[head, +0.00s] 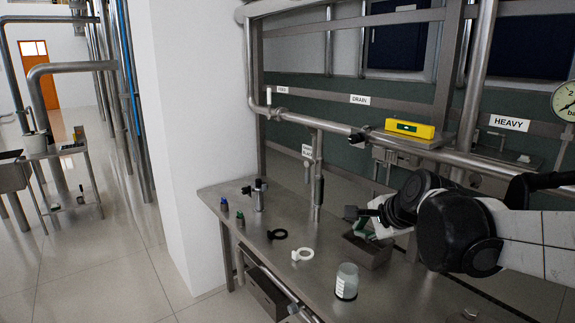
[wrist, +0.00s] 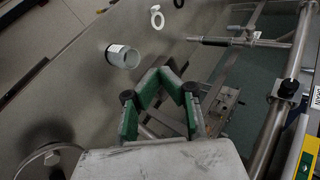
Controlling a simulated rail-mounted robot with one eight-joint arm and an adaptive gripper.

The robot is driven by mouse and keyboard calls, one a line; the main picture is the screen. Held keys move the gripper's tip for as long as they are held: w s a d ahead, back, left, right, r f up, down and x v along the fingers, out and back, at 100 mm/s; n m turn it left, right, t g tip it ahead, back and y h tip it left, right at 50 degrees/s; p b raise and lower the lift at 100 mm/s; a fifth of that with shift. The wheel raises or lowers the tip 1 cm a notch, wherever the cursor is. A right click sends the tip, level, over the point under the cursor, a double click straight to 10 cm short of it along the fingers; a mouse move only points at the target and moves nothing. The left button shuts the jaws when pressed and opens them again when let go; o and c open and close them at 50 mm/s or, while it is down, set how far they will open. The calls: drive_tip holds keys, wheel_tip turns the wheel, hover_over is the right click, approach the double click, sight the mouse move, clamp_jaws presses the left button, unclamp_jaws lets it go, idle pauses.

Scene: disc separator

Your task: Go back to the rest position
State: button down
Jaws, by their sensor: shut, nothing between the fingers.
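My gripper (wrist: 161,72) is shut and empty in the wrist view, its two green-padded fingers meeting in a peak. In the head view my gripper (head: 365,229) is partly hidden by my wrist and arm. It appears over the open grey box on the metal bench (head: 225,195); its height above the box is unclear. The arm reaches in from the right.
A glass jar (head: 346,284) stands near the bench's front edge. A white ring (head: 302,255), a black ring (head: 277,234) and small bottles (head: 240,220) lie to the left. Pipes (head: 335,126) and a yellow level (head: 410,128) are behind.

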drive_tip(key=s+d+f+n+h, duration=0.1)
drive_tip(key=s+f+n, duration=0.1)
drive_tip(key=s+n, duration=0.5)
drive_tip(key=s+d+f+n+g+h, duration=0.1)
drive_tip(key=s+n, duration=0.6)
drive_tip(key=s, duration=0.9)
wheel_tip(320, 180, down, 2)
drive_tip(key=shift+s+d+f+n+g+h, duration=0.1)
drive_tip(key=shift+s+d+n+g+h, duration=0.25)
drive_tip(key=shift+h, duration=0.15)
